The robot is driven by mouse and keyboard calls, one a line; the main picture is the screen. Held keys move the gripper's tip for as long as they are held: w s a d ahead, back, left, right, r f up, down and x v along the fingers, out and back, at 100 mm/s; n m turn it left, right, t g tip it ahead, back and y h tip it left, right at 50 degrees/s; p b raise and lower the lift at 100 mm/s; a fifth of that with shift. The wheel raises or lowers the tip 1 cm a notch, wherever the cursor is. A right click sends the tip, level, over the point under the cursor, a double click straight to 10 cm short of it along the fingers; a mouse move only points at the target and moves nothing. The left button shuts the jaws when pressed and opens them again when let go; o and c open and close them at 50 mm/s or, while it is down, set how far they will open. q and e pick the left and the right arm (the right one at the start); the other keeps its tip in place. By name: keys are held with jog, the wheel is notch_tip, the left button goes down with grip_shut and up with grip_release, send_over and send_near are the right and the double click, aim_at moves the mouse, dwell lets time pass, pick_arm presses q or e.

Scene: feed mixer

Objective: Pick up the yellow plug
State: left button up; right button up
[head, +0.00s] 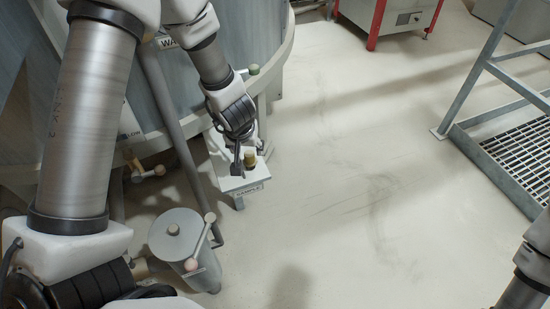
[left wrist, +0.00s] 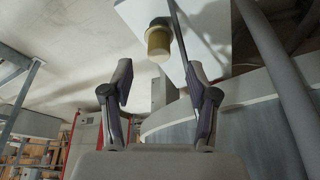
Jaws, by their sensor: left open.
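The yellow plug (head: 250,160) stands upright on a small white shelf (head: 225,182) beside the large grey tank. In the left wrist view the plug (left wrist: 158,43) is a dull yellow cylinder against the white shelf surface (left wrist: 205,30). My left gripper (head: 237,162) is over the shelf, just left of the plug in the head view. In the left wrist view its two fingers (left wrist: 159,80) are spread and empty, and the plug shows beyond the tips, roughly between them. My right gripper is out of view.
A grey lidded canister (head: 180,240) with a pale-knobbed lever stands below the shelf. A thin rod shows close to the plug in the left wrist view. The floor to the right is clear up to metal steps (head: 510,150).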

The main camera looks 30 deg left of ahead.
aim_at(249, 154)
pick_arm(q)
jog(key=shift+t, duration=0.3)
jog(key=b+x, duration=0.4)
jog(key=x, duration=0.2)
jog(key=shift+w+a+f+b, duration=0.1)
jog(key=shift+w+f+b, duration=0.05)
jog(key=shift+f+b, duration=0.15)
jog(key=shift+w+f, duration=0.1)
jog(key=shift+w, duration=0.05)
jog(key=shift+c, duration=0.4)
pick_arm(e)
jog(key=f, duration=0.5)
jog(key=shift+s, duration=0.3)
pick_arm(q)
grip_shut()
